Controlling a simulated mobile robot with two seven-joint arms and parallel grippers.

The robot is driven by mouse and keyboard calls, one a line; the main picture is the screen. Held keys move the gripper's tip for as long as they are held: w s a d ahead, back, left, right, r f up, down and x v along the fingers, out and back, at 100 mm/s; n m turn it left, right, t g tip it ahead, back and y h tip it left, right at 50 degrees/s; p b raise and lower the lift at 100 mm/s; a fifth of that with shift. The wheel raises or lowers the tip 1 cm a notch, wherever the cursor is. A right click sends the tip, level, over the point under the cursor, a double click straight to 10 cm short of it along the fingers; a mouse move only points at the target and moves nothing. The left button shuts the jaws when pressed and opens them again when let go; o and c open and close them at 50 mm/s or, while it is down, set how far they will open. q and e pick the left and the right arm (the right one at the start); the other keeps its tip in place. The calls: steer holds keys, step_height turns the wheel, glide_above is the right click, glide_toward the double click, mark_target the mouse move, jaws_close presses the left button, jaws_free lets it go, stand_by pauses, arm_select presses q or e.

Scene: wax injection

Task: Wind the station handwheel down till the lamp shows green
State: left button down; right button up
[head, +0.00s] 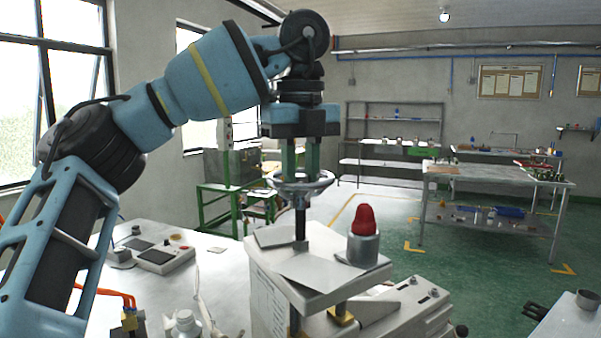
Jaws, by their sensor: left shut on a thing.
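The handwheel (318,184) is a grey metal ring on a dark threaded spindle (300,222), above the station's pale top plate (330,272). My left gripper (300,176) points straight down from above, its two fingers shut on the handwheel at its rim or hub; the exact contact is hard to tell. The lamp (363,220) is a red dome on a grey cylindrical base at the right of the top plate. It looks red, not green. My right gripper is not in view.
A white bench (180,262) with a small control box (160,255) and a bottle (185,325) lies left of the station. A pale machine housing with knobs (415,305) stands at the right. Metal worktables (490,180) stand farther back, with open green floor between.

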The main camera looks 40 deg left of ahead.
arm_select(q)
steer(key=m, duration=0.6)
steer(key=shift+m, duration=0.3)
steer(key=m, duration=1.3)
steer(key=shift+r+m, duration=0.1)
steer(key=shift+m, duration=0.2)
steer(key=m, duration=2)
steer(key=shift+m, duration=0.4)
steer(key=m, duration=0.4)
steer(key=shift+m, duration=0.3)
